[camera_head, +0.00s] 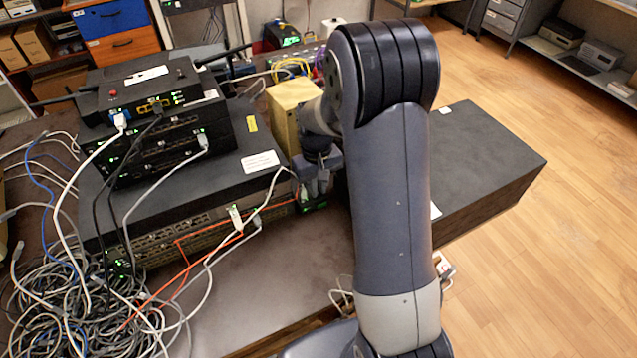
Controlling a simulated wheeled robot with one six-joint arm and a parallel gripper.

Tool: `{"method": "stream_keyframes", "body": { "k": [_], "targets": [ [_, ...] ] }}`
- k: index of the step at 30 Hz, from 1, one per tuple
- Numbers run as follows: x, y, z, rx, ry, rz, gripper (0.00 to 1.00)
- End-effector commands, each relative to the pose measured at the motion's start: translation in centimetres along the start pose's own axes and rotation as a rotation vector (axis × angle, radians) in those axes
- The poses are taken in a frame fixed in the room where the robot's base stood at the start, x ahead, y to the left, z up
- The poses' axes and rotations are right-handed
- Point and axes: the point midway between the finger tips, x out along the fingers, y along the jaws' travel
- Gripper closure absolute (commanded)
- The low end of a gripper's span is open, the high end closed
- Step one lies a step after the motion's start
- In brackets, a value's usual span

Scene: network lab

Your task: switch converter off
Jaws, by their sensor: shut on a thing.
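My gripper (318,186) points down just right of the big dark rack unit, in the middle of the view, partly covered by my own arm. Its fingers are close together at a small black box with green lights (314,205), which looks like the converter. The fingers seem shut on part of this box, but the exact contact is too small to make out. The box's right side is hidden behind my arm. Its green lights are lit. I cannot make out its switch.
Stacked network devices (155,140) stand on a large dark rack unit (190,185) at left, with cables plugged in front. Tangled cables (70,305) lie at lower left. A yellowish box (290,105) stands behind my gripper. A long black case (480,165) is at right.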

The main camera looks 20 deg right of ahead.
Motion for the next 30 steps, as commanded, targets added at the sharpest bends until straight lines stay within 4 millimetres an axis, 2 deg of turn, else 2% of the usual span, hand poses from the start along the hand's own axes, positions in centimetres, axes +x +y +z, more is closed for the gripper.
{"method": "stream_keyframes", "body": {
  "k": [1,9,21,22,25,30],
  "targets": [
    [-0.5,-0.06,-0.12,-0.001,-0.031,-0.001,1.0],
    [-0.31,-0.03,-0.51,0.0,-0.168,0.0,1.0],
    [-0.12,-0.01,-0.57,0.0,-0.192,0.001,1.0],
    [-0.12,-0.01,-0.57,0.0,-0.192,0.001,0.87],
    [-0.12,-0.01,-0.57,0.0,-0.192,0.001,0.79],
    [-0.1,-0.01,-0.56,0.0,-0.192,0.001,0.79]
  ]
}}
